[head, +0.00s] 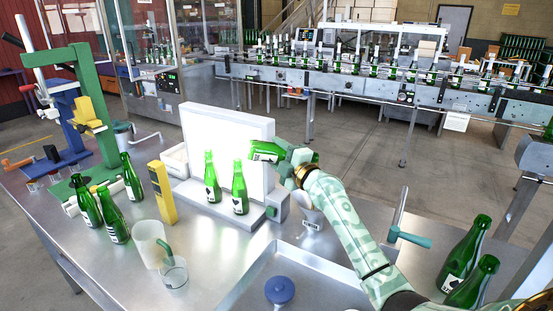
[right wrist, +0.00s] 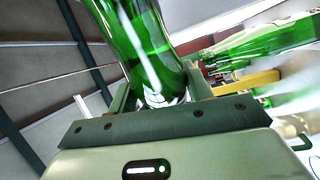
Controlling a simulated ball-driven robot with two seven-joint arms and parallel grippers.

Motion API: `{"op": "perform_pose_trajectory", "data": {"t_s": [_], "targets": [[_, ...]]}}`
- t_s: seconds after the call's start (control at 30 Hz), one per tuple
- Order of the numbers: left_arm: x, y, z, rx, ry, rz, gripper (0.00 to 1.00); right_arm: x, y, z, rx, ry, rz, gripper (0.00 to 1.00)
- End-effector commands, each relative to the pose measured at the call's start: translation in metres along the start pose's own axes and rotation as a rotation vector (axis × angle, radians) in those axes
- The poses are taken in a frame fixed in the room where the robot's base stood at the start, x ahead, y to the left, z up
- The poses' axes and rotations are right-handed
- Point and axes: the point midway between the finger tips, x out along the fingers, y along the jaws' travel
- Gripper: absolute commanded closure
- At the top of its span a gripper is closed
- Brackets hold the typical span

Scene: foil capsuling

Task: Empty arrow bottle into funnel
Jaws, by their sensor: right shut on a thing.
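My right gripper (head: 283,156) is shut on a green bottle (head: 264,151), held nearly level in front of the white lit panel. The bottle also shows between the jaws (right wrist: 158,92) in the right wrist view, a held bottle (right wrist: 140,40) of clear green glass. Its label mark is too small to read. A pale funnel-like vessel (head: 311,217) with a small label stands right of the panel, partly hidden by my arm; the bottle is above and left of it. My left gripper is not in view.
Two green bottles (head: 239,188) stand before the white panel (head: 232,135). Several more stand at left, near a yellow post (head: 162,192) and a clear jug (head: 148,243). Two bottles (head: 465,252) stand at right. A sunken basin (head: 250,283) is in front.

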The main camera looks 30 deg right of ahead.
Motion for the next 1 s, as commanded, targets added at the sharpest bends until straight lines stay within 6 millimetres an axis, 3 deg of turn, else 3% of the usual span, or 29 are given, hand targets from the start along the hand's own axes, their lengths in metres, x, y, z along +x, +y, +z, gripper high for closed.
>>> {"op": "perform_pose_trajectory", "data": {"t_s": [0.6, 1.0], "targets": [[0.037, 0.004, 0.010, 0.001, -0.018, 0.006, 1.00, 0.000, -0.002, 0.000, 0.264, 0.000, 0.147, 0.87], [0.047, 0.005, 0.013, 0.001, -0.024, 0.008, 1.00, 0.000, 0.001, 0.000, 0.411, 0.001, 0.227, 0.87]]}}
